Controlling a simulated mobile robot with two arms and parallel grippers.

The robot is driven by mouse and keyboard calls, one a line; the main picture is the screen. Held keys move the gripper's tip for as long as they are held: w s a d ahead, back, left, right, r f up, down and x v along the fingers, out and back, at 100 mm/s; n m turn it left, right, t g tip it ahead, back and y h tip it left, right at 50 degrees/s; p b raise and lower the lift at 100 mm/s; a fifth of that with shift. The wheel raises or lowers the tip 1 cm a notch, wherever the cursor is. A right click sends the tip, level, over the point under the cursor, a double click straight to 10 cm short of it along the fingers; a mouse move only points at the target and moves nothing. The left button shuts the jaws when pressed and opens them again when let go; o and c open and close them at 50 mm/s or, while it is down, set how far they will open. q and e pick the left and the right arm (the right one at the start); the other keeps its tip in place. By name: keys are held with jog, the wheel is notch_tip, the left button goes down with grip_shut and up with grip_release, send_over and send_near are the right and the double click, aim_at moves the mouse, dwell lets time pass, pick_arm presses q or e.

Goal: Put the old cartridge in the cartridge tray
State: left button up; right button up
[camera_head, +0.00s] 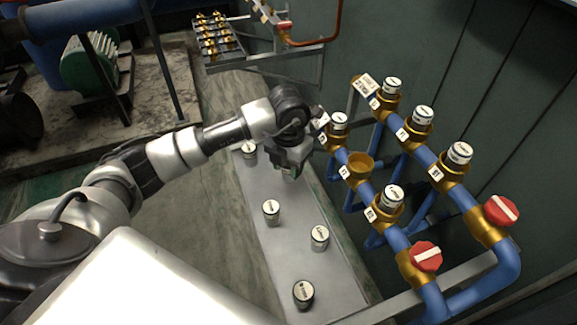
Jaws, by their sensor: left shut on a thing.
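My left gripper (290,165) points down over the long grey metal surface (285,262), left of the near blue pipe. It is shut on a small cartridge (290,175), mostly hidden by the fingers. I cannot tell if the cartridge touches the surface. Several white-capped cartridges stand upright on the surface: one behind the gripper (249,151), others in front (271,211), (319,236) and (303,293). I cannot tell for certain which thing is the cartridge tray. My right gripper is not in view.
Two blue pipes with brass sockets stand at the right. One socket (360,167) on the near pipe is open and empty; the others hold capped cartridges. Red valve knobs (427,257) and (501,210) sit at their near ends. A rack of brass fittings (216,40) is at the back.

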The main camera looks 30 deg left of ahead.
pick_arm(q)
jog(key=shift+f, duration=0.6)
jog(key=shift+f, duration=0.15)
jog(key=o, duration=1)
